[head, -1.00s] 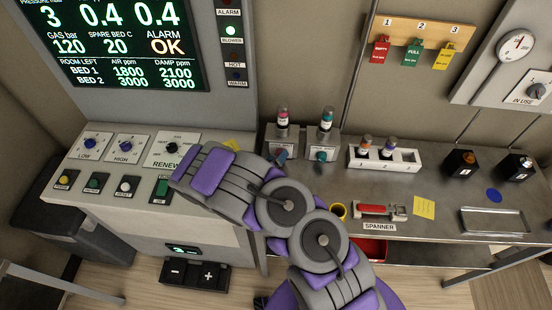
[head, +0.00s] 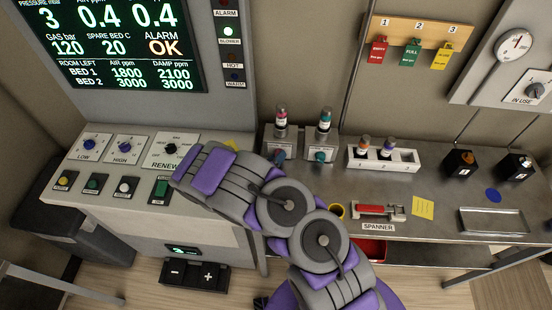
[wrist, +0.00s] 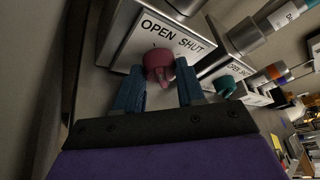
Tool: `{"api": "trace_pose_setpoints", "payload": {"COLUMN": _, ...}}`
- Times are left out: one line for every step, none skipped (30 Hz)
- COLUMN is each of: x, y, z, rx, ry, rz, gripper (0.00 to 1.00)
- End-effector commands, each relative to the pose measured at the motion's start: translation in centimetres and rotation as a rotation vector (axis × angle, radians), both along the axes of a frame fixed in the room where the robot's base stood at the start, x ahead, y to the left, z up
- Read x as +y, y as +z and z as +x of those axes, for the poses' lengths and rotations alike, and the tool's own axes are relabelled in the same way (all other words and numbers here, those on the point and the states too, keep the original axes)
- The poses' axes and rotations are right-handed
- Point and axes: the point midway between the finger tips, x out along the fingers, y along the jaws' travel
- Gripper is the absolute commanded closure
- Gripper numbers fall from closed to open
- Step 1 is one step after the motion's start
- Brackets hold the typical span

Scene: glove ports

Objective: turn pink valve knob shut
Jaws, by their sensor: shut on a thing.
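The pink valve knob (wrist: 159,66) sits on the face of a grey box below an OPEN SHUT label (wrist: 171,36). In the wrist view my gripper (wrist: 160,88) has its two blue fingers on either side of the knob, closed on it. In the head view the gripper is mostly hidden behind my purple and grey arm. The pink-banded bottle (head: 281,122) stands upright on the valve box. To its right is a teal valve knob (wrist: 225,86), which also shows in the head view (head: 320,156), apart from my gripper.
A white rack (head: 384,159) with two bottles stands right of the valves. A control panel (head: 125,150) is at left.

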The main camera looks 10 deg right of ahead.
Motion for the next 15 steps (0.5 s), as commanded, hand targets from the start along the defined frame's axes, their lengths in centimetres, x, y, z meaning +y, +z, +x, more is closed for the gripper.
{"api": "trace_pose_setpoints", "payload": {"x": 0.13, "y": -0.10, "z": 0.02, "rx": 0.001, "ry": 0.004, "rz": 0.004, "gripper": 0.92}}
{"api": "trace_pose_setpoints", "payload": {"x": 0.13, "y": -0.08, "z": 0.04, "rx": 0.000, "ry": 0.004, "rz": 0.007, "gripper": 0.92}}
{"api": "trace_pose_setpoints", "payload": {"x": 0.11, "y": -0.06, "z": 0.05, "rx": -0.002, "ry": 0.004, "rz": 0.011, "gripper": 0.92}}
{"api": "trace_pose_setpoints", "payload": {"x": 0.10, "y": -0.04, "z": 0.06, "rx": -0.004, "ry": 0.004, "rz": 0.016, "gripper": 0.92}}
{"api": "trace_pose_setpoints", "payload": {"x": 0.09, "y": 0.00, "z": 0.07, "rx": -0.007, "ry": 0.004, "rz": 0.022, "gripper": 0.92}}
{"api": "trace_pose_setpoints", "payload": {"x": 0.04, "y": 0.03, "z": 0.07, "rx": -0.011, "ry": 0.003, "rz": 0.032, "gripper": 0.92}}
{"api": "trace_pose_setpoints", "payload": {"x": 0.05, "y": 0.05, "z": 0.09, "rx": -0.013, "ry": 0.004, "rz": 0.041, "gripper": 0.92}}
{"api": "trace_pose_setpoints", "payload": {"x": 0.07, "y": 0.07, "z": 0.10, "rx": -0.017, "ry": 0.006, "rz": 0.052, "gripper": 0.92}}
{"api": "trace_pose_setpoints", "payload": {"x": 0.07, "y": 0.07, "z": 0.10, "rx": -0.020, "ry": 0.006, "rz": 0.068, "gripper": 0.92}}
{"api": "trace_pose_setpoints", "payload": {"x": 0.04, "y": 0.07, "z": 0.09, "rx": -0.024, "ry": 0.004, "rz": 0.083, "gripper": 0.92}}
{"api": "trace_pose_setpoints", "payload": {"x": 0.03, "y": 0.11, "z": 0.11, "rx": -0.029, "ry": 0.006, "rz": 0.096, "gripper": 0.92}}
{"api": "trace_pose_setpoints", "payload": {"x": -0.01, "y": 0.19, "z": 0.11, "rx": -0.037, "ry": 0.006, "rz": 0.116, "gripper": 0.92}}
{"api": "trace_pose_setpoints", "payload": {"x": -0.01, "y": 0.22, "z": 0.10, "rx": -0.042, "ry": 0.007, "rz": 0.133, "gripper": 0.92}}
{"api": "trace_pose_setpoints", "payload": {"x": -0.08, "y": 0.21, "z": 0.06, "rx": -0.047, "ry": 0.005, "rz": 0.152, "gripper": 0.92}}
{"api": "trace_pose_setpoints", "payload": {"x": -0.08, "y": 0.22, "z": 0.03, "rx": -0.054, "ry": 0.006, "rz": 0.177, "gripper": 0.92}}
